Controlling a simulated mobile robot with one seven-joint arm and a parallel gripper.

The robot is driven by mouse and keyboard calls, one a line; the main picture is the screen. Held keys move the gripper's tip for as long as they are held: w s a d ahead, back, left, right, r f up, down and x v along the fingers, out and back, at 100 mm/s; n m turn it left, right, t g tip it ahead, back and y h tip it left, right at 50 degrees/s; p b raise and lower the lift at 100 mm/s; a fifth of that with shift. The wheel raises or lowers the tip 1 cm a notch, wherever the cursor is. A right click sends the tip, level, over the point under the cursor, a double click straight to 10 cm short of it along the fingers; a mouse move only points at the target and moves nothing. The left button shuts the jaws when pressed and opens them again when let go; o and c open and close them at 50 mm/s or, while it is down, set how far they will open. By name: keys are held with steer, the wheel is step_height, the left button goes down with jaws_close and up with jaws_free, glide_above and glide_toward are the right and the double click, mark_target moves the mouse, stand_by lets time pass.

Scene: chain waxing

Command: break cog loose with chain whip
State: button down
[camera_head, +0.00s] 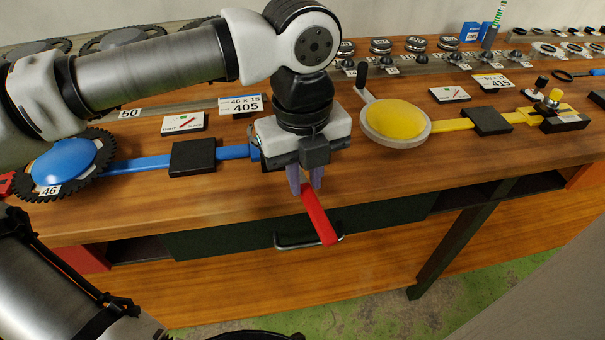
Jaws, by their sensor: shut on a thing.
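A dark toothed cog (92,185) lies at the left of the bench, with a blue disc (65,162) on it and a label reading 46. A blue bar (140,164) runs right from it through a black block (192,156) and ends behind my gripper. My gripper (306,186) is shut on a red handle (321,219), which slants down to the right over the bench's front edge. I cannot tell whether the red handle is the chain whip's, or whether it joins the blue bar. No chain shows clearly.
On the wooden bench (400,172), a yellow disc (395,119) with a yellow bar and black block (487,121) stands to the right. Cards (242,105) and rows of small parts (380,46) line the back. A drawer front (225,238) lies below the handle.

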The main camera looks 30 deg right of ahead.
steer(key=shift+d+n+b, duration=0.9)
steer(key=shift+d, duration=0.3)
steer(key=shift+d, duration=0.35)
steer(key=shift+a, duration=0.15)
